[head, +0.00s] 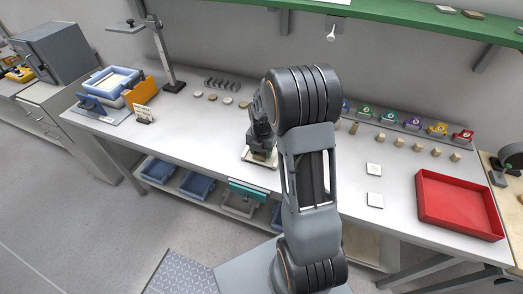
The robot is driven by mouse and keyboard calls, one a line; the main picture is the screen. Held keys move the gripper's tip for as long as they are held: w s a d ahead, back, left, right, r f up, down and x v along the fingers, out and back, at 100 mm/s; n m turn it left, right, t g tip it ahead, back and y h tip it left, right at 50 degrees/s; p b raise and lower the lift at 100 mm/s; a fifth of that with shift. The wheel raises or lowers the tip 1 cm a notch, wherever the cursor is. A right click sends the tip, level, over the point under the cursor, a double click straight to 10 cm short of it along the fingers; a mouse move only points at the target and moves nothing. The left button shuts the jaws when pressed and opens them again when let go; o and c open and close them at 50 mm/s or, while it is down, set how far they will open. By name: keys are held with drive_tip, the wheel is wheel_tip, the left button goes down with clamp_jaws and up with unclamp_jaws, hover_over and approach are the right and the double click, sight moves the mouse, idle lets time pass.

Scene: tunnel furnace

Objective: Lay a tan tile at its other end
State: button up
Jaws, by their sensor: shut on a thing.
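My gripper (261,149) is low over the white bench, left of the middle, with my arm rising beside it. It is shut on a small pale tan tile (262,158), which is partly hidden by the gripper. A dark edge shows around the tile; I cannot tell whether it touches the bench or a dark holder. Two pale square tiles, one farther back (373,169) and one nearer (375,200), lie flat on the bench right of my arm.
A red tray (459,204) stands at the right. Several small tan blocks (418,147) stand before coloured numbered holders (437,129). Several round discs (228,100) lie at the back. A blue-and-orange fixture (113,84) is at the left. A green shelf (420,20) hangs above.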

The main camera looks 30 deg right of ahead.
drive_tip(key=shift+f+b, duration=0.35)
drive_tip(key=shift+f, duration=0.1)
drive_tip(key=o, duration=1)
drive_tip(key=shift+r, duration=0.1)
wheel_tip(320, 180, up, 14)
drive_tip(key=shift+b, duration=0.3)
